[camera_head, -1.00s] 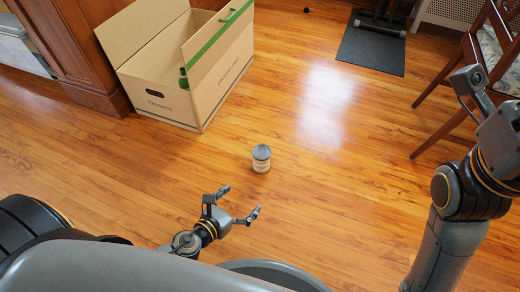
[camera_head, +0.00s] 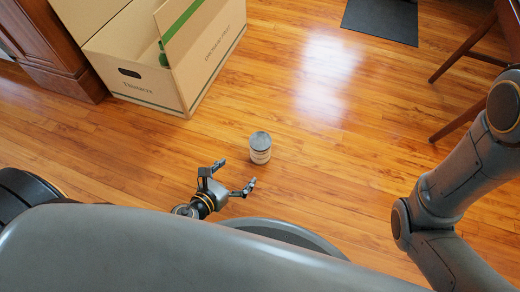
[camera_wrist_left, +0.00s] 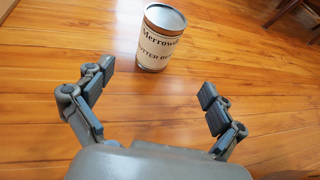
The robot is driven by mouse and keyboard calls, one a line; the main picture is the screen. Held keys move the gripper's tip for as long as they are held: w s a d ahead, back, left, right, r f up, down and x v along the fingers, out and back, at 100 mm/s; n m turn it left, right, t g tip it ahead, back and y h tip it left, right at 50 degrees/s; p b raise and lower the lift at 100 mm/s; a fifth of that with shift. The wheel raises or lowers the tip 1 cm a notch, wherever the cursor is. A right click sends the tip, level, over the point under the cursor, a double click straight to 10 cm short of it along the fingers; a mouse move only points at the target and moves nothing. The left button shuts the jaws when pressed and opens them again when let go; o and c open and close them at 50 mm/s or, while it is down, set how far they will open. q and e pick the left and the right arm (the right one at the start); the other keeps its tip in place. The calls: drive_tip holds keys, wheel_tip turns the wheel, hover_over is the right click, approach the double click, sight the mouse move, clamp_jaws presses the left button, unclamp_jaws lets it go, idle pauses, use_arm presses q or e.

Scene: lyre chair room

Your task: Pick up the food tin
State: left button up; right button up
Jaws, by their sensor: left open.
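The food tin (camera_head: 260,148) stands upright on the wooden floor, a small can with a grey lid and a pale label. In the left wrist view the tin (camera_wrist_left: 160,38) is ahead of the fingers, slightly left of centre, with dark lettering on its label. My left gripper (camera_head: 236,176) is open and empty, low over the floor, just short of the tin and a little to its left. In the left wrist view its fingers (camera_wrist_left: 157,82) are spread wide, with bare floor between them. My right arm shows at the right, but its gripper is out of the picture.
An open cardboard box (camera_head: 170,55) with green trim stands at the upper left beside a wooden cabinet (camera_head: 52,50). A dark mat (camera_head: 380,20) lies at the top right, and chair legs (camera_head: 470,58) stand at the right. The floor around the tin is clear.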

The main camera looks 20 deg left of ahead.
sight(255, 156)
use_arm(q)
drive_tip(key=x, duration=0.8)
drive_tip(key=shift+w+f, duration=0.2)
drive_tip(key=shift+w, duration=0.05)
drive_tip(key=shift+b+x, duration=0.75)
drive_tip(key=shift+x, duration=1.95)
drive_tip(key=shift+a, duration=0.1)
drive_tip(key=c, duration=1.3)
